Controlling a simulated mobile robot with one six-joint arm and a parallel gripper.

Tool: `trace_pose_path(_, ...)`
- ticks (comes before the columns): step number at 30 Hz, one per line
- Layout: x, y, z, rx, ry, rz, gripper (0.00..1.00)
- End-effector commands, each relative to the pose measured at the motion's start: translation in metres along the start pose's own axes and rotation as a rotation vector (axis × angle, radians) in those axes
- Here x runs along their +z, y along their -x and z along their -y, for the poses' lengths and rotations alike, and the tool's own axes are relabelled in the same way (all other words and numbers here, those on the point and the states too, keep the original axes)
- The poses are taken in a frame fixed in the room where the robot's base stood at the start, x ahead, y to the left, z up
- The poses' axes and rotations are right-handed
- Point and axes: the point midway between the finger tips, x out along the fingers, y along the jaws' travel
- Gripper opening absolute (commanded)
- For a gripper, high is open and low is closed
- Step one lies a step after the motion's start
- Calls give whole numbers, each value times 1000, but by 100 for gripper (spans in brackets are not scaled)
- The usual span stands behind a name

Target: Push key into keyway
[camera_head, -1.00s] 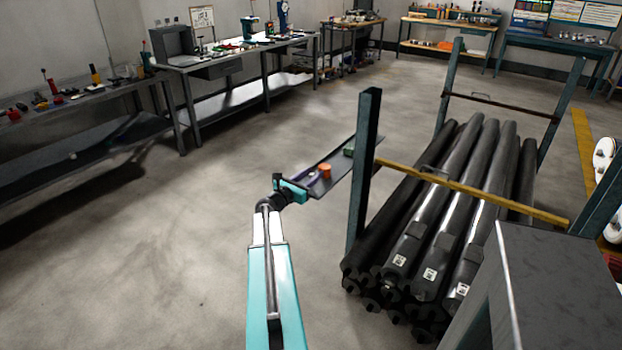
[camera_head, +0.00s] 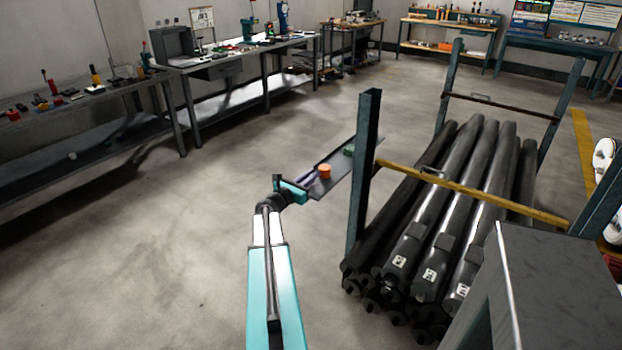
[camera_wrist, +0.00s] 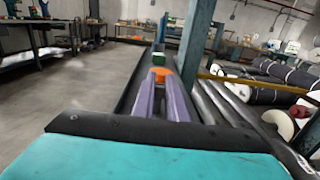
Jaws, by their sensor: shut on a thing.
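My gripper (camera_head: 310,180) has long purple fingers, which also show in the wrist view (camera_wrist: 162,92). The fingers lie close together over a narrow dark shelf (camera_head: 340,168). They are shut, but the key between them is too small and hidden to make out. A short orange cylinder (camera_head: 324,171) stands on the shelf just beyond the fingertips; in the wrist view the orange piece (camera_wrist: 160,74) shows at their ends, and I cannot tell whether they touch. A green block (camera_head: 348,150) sits farther along the shelf. I cannot make out a keyway.
A dark upright post (camera_head: 365,170) stands right of the shelf. A yellow bar (camera_head: 470,188) crosses over a stack of dark grey rolls (camera_head: 440,240). Workbenches (camera_head: 230,68) line the left wall. The floor (camera_head: 150,250) at left is open.

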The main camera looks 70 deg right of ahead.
Motion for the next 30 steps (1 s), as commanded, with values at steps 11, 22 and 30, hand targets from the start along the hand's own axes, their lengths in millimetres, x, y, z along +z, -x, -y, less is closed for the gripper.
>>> trace_pose_path(11, 18, 0, 0, 0, -1, 2, 0)
trace_pose_path(22, 37, 25, 16, 1, -1, 0, 0)
trace_pose_path(30, 40, 55, 33, 2, 0, 0, 0)
